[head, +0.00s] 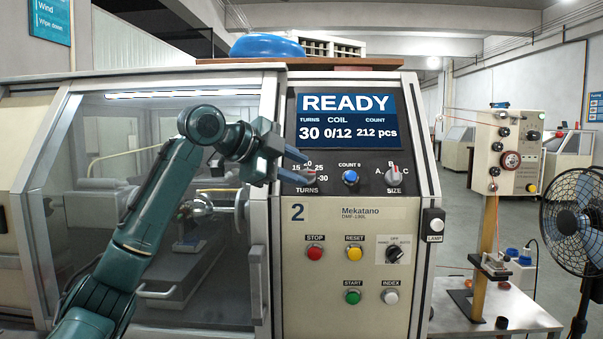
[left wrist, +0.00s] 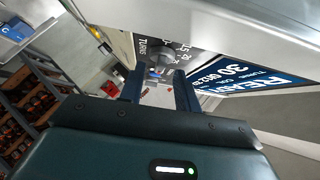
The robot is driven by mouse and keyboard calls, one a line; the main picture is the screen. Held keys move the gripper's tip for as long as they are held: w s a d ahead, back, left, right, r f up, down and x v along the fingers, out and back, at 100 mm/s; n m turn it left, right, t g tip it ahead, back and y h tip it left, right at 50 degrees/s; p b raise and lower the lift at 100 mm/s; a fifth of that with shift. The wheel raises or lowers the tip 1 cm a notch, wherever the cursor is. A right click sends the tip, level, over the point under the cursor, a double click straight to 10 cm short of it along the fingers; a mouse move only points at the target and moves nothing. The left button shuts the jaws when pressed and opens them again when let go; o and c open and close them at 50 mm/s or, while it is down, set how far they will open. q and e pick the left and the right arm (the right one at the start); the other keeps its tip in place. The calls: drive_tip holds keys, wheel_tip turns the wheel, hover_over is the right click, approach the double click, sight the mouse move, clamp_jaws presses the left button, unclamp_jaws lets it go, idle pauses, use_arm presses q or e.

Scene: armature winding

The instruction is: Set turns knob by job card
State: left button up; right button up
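The screen (head: 347,118) says READY, TURNS 30, COIL 0/12, COUNT 212 pcs. My left gripper (head: 304,166) reaches the knob from the left and partly covers its marks. In the left wrist view its two fingers (left wrist: 158,82) stand apart, with the knob (left wrist: 160,58) just beyond their tips. No job card can be made out. My right gripper is out of view.
The blue COUNT button (head: 350,173) and SIZE knob (head: 393,177) sit right of the TURNS knob. The STOP (head: 315,253), RESET, START and INDEX buttons and a mode switch (head: 394,254) are below. A fan (head: 575,220) stands at far right.

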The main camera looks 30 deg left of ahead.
use_arm(q)
drive_tip(key=b+v, duration=0.1)
drive_tip(key=v, duration=1)
drive_tip(key=shift+s+a+f, duration=0.1)
